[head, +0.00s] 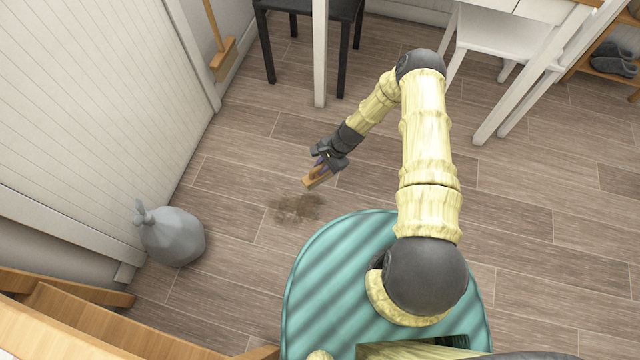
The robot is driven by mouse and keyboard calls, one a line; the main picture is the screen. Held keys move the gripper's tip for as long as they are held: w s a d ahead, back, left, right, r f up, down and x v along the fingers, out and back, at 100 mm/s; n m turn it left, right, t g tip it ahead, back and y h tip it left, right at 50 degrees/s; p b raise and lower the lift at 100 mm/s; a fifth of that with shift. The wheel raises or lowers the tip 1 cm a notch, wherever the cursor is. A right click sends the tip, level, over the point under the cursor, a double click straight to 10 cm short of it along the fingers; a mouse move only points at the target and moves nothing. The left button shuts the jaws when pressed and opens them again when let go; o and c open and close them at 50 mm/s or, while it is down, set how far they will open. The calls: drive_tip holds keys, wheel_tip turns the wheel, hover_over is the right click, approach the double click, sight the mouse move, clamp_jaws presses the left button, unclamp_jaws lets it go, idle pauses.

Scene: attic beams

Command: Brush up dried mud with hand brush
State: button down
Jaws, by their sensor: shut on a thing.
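The dried mud is a brown smudged patch (297,208) on the wood-plank floor, just in front of my teal base. My gripper (326,163) is shut on the hand brush (317,178), a small brown wooden piece. The brush is close above or at the floor, beyond the patch and slightly to its right in the head view. I cannot tell whether it touches the floor. The brush's bristles are mostly hidden by my gripper and the wood.
A grey tied bag (172,236) stands at the left by the white panelled wall. A broom (222,58) leans at the upper left. A black chair (310,12), a white post (320,55) and a white chair (500,38) stand at the back. Floor right of my arm is clear.

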sight(320, 177)
drive_tip(key=shift+m+t, duration=0.3)
drive_tip(key=shift+m, duration=0.3)
drive_tip(key=f+b, duration=0.1)
drive_tip(key=f, duration=0.1)
drive_tip(key=f+b, duration=0.1)
drive_tip(key=f, duration=0.1)
drive_tip(key=f+b, duration=0.1)
drive_tip(key=f, duration=0.2)
drive_tip(key=shift+s+a, duration=0.25)
drive_tip(key=shift+a, duration=0.1)
